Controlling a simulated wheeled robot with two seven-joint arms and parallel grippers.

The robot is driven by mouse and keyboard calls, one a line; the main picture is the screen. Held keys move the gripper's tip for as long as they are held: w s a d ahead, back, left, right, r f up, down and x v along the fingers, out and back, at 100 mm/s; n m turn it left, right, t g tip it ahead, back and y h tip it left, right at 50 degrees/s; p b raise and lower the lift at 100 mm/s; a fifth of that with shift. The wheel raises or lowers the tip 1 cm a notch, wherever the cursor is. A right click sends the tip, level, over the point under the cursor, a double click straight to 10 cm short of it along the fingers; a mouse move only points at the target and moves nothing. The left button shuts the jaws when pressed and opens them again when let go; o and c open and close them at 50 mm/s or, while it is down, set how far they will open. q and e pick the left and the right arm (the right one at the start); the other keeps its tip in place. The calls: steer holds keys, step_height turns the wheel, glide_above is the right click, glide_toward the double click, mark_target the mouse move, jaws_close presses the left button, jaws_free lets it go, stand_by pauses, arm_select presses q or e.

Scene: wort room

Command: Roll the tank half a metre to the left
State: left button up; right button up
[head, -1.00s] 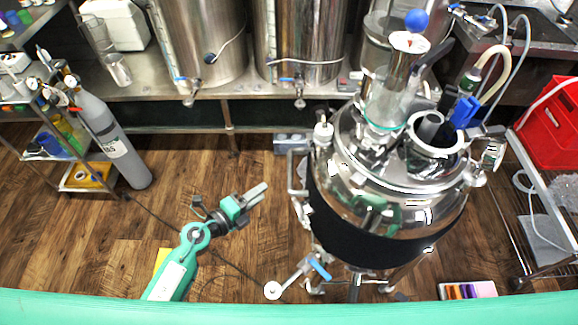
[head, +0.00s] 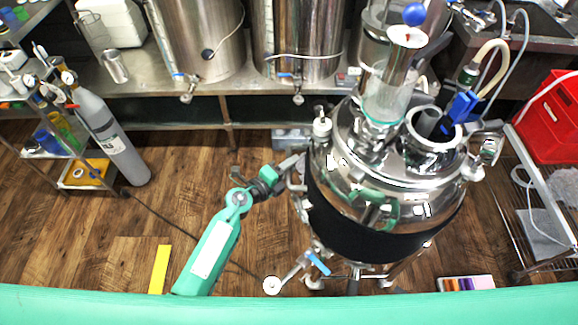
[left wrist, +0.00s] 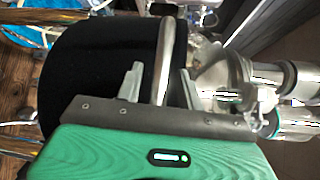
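The tank (head: 385,225) is a shiny steel vessel with a black band round its body, standing on legs right of centre in the head view. A steel side handle (head: 296,188) sticks out on its left side. My left gripper (head: 288,164) is at this handle. In the left wrist view the handle's bar (left wrist: 166,55) stands between the two spread fingers of my left gripper (left wrist: 161,84), with the black band (left wrist: 95,75) behind. My right gripper is not in view.
The wooden floor left of the tank is clear, with a yellow strip (head: 160,268) and a dark cable on it. A grey gas cylinder (head: 112,135) and a shelf rack stand at far left. A steel bench (head: 215,85) runs behind. A wire rack with a red crate (head: 550,125) is at right.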

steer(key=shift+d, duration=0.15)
arm_select(q)
jaws_close()
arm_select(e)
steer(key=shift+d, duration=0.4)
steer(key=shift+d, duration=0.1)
arm_select(q)
steer(key=shift+a, duration=0.1)
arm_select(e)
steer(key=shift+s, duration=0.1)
